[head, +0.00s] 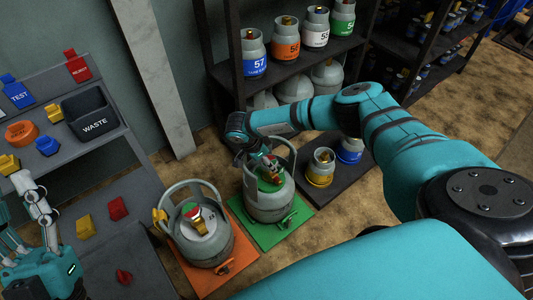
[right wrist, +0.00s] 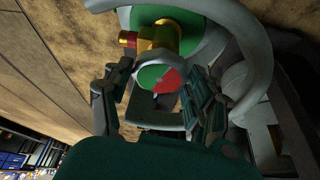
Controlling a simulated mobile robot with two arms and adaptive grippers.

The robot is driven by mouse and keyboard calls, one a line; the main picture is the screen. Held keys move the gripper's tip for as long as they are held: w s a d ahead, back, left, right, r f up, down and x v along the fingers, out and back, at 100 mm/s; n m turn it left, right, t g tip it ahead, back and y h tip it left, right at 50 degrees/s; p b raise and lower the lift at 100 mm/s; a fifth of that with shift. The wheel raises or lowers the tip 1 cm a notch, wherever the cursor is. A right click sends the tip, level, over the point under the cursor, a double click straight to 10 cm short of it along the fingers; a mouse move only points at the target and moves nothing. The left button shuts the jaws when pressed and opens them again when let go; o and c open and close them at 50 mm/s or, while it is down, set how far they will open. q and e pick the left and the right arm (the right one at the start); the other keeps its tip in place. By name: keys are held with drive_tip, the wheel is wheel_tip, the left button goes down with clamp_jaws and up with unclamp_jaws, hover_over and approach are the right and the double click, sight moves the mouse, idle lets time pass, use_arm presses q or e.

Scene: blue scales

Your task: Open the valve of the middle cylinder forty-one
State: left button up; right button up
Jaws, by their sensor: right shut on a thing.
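A grey gas cylinder (head: 268,203) with a green top and a collar handle stands upright on a green scale (head: 297,222). It is the middle one in the row on the floor; no number is readable on it. My right gripper (head: 268,172) reaches inside its collar. The right wrist view shows its brass valve (right wrist: 158,40) and a green and red round knob (right wrist: 160,80) between my right fingers (right wrist: 158,100), which are shut on it. My left gripper (head: 14,200) is at the left edge, partly cut off, away from the cylinders.
Another grey cylinder (head: 201,240) stands on an orange scale (head: 232,268), close on the left. A small yellow-based cylinder (head: 320,168) stands on the right. Several numbered cylinders fill the shelf behind. A grey rack (head: 95,165) with a waste bin (head: 91,115) stands left.

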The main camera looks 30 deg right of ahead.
drive_tip(key=shift+s+n+t+p, duration=0.1)
drive_tip(key=shift+n+t+p, duration=0.4)
drive_tip(key=shift+n, duration=0.6)
use_arm(q)
drive_tip(key=w+f+g+y, duration=0.1)
drive_tip(key=w+f+g, duration=0.3)
drive_tip(key=f, duration=0.1)
drive_tip(key=shift+w+d+y, duration=0.25)
drive_tip(key=shift+w+y, duration=0.05)
use_arm(e)
drive_tip(key=shift+n, duration=0.3)
drive_tip(key=o, duration=1.2)
use_arm(q)
drive_tip(key=shift+r, duration=0.1)
use_arm(e)
drive_tip(key=v, duration=1.2)
drive_tip(key=shift+s+d, duration=0.1)
drive_tip(key=shift+d, duration=0.05)
use_arm(q)
drive_tip(key=shift+s, duration=0.1)
use_arm(e)
drive_tip(key=shift+s, duration=0.1)
